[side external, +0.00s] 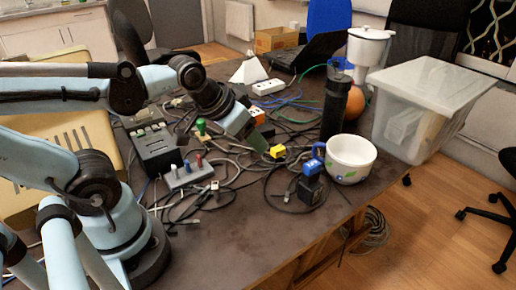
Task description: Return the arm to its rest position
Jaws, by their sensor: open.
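My arm (150,82) reaches in from the left in pale blue links with black joints. Its end is held over the cluttered table, and my gripper (256,141) points down and to the right. The jaws are open, and I see nothing held between them.
A black box (156,150) and grey switch strip (189,175) sit below my arm. Many cables cover the table (235,245). The table's front is mostly clear.

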